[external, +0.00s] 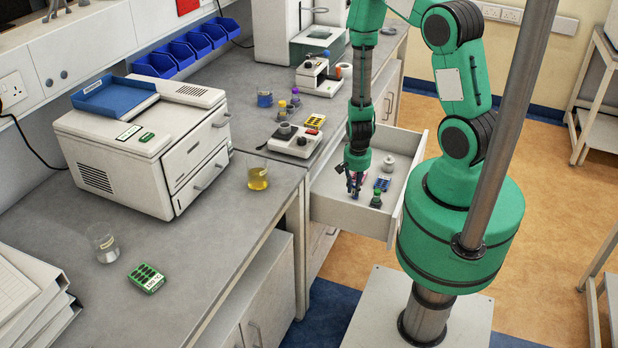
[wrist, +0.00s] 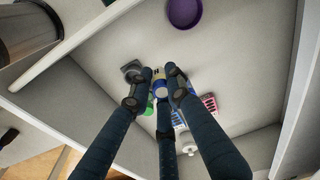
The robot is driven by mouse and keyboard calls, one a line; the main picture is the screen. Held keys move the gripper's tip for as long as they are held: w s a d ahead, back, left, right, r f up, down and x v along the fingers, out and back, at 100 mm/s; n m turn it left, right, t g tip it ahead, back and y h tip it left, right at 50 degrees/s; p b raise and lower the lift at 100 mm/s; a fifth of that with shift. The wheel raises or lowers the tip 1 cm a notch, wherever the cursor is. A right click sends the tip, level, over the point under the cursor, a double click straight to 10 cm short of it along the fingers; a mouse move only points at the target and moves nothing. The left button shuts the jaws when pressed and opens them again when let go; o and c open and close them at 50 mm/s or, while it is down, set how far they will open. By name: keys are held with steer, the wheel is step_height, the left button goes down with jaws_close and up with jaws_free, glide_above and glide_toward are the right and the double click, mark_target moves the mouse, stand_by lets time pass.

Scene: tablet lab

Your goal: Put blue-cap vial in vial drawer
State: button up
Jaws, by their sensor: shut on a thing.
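My gripper (external: 354,186) is low inside the open drawer (external: 343,214). In the wrist view its three dark fingers (wrist: 158,80) are closed around a small vial with blue and whitish parts (wrist: 160,89). The fingers hide much of the vial, and I cannot tell whether it touches the drawer floor (wrist: 100,65). In the external view the vial cannot be made out clearly behind the fingers.
The drawer also holds a green-based dark item (external: 376,200), a blue pack (external: 382,184), a white knobbed piece (external: 388,163) and a round purple dish (wrist: 184,13). Drawer walls surround my gripper. A grey bench (external: 225,235) with a yellow-filled beaker (external: 258,178) stands left.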

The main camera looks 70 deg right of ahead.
steer(key=shift+f+b, duration=1.05)
steer(key=shift+f, duration=2.1)
steer(key=shift+f+b, duration=0.5)
steer(key=shift+f, duration=1.4)
steer(key=o, duration=0.8)
steer(key=shift+f, duration=0.1)
steer(key=shift+o, duration=0.2)
